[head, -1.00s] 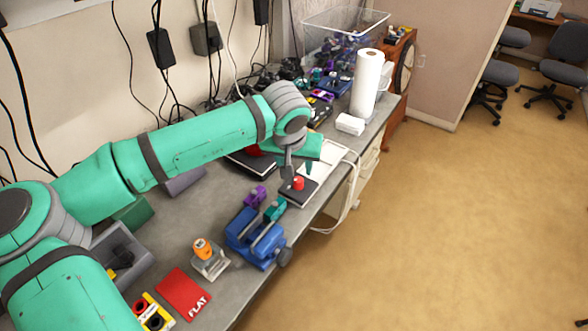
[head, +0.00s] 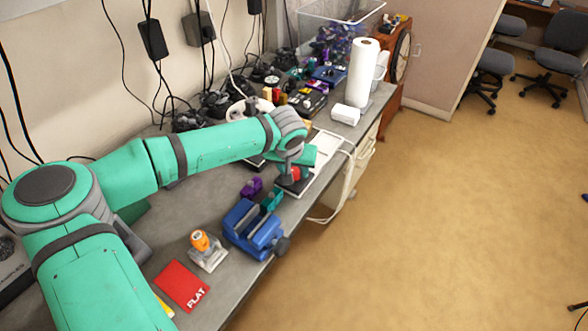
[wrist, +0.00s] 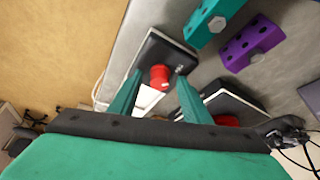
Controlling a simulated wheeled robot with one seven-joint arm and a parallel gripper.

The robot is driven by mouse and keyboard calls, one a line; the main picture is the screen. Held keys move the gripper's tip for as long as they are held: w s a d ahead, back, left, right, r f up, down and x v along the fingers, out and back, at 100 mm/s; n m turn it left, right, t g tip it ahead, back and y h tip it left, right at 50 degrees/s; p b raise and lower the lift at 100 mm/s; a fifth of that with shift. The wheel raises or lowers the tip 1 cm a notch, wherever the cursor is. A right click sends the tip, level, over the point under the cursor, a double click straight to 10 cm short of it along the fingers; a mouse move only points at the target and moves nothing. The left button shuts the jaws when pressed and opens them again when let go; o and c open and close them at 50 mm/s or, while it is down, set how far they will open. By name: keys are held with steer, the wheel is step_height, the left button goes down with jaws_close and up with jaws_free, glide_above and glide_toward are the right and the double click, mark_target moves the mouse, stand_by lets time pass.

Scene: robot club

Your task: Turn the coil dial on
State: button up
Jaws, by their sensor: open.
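A red dial (wrist: 160,76) stands on a small black box (wrist: 158,48) with faint white marks, seen from above in the wrist view. In the head view the red dial (head: 296,174) shows partly behind my gripper, near the bench's front edge. My gripper (wrist: 157,84) is open. Its two teal fingers point toward the dial, one on each side of it in the wrist view, with gaps on both sides. I cannot tell how far the tips are above the box. A second red round thing (wrist: 227,120) lies on another black, white-edged object, partly hidden by my gripper.
A teal block (wrist: 210,20) and a purple block (wrist: 250,43) lie close by. A blue vise (head: 252,229) stands in front of them. A paper towel roll (head: 363,72) and a crowded back bench lie beyond. The floor (head: 440,230) at right is open.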

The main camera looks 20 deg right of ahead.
steer(key=c, duration=1)
steer(key=shift+c, duration=0.2)
steer(key=shift+m, duration=0.4)
steer(key=m+g+h, duration=0.1)
steer(key=m, duration=0.2)
steer(key=shift+w, duration=0.1)
steer(key=m+g, duration=0.1)
steer(key=m, duration=0.1)
steer(key=m+h, duration=0.1)
steer(key=m, duration=0.2)
steer(key=shift+w+a+g, duration=0.1)
steer(key=shift+g, duration=0.3)
steer(key=m+g, duration=0.1)
steer(key=m, duration=0.3)
steer(key=shift+w+g, duration=0.15)
steer(key=shift+g, duration=0.25)
steer(key=shift+w+m+g, duration=0.15)
steer(key=shift+m+g, duration=0.65)
steer(key=shift+m, duration=1.7)
